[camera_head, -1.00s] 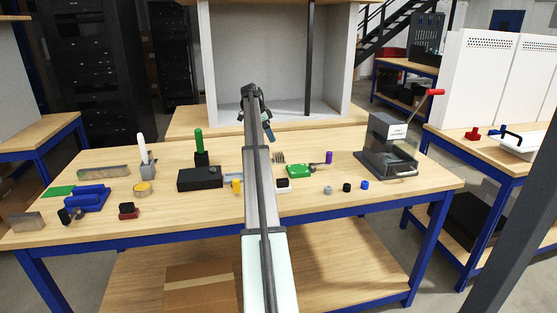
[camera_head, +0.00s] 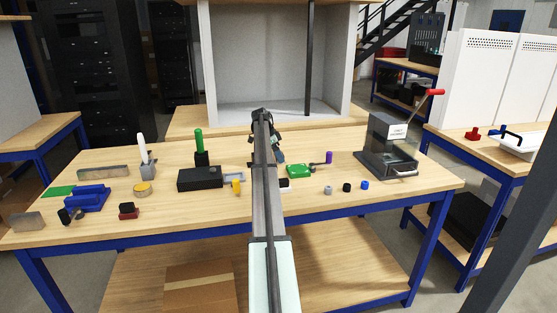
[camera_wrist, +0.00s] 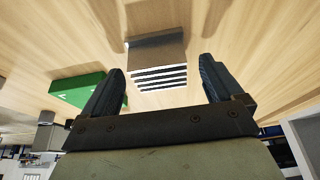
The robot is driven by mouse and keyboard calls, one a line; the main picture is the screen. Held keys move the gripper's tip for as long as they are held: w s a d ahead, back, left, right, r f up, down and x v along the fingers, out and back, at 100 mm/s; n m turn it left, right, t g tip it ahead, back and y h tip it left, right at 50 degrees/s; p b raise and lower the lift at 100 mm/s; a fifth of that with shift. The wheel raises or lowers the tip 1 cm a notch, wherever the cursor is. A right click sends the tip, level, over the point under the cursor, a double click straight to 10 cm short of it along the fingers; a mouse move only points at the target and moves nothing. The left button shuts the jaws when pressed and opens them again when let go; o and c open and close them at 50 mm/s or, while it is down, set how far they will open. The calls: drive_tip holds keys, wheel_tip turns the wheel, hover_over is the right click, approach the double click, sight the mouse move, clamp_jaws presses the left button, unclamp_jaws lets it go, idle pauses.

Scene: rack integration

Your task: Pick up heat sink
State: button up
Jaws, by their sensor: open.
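The heat sink (camera_wrist: 158,63) is a small grey finned block on the wooden table, seen in the wrist view just beyond and between the fingertips. My gripper (camera_wrist: 160,65) is open, with one dark finger on each side and nothing held. The heat sink appears a little ahead of the fingers and apart from them. In the head view my gripper (camera_head: 279,156) is low over the middle of the table, and my arm hides the heat sink there.
A black box (camera_head: 200,179) is to the left.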

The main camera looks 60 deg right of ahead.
drive_tip(key=shift+s+d+f, duration=0.15)
drive_tip(key=shift+f, duration=0.45)
drive_tip(key=c, duration=1.2)
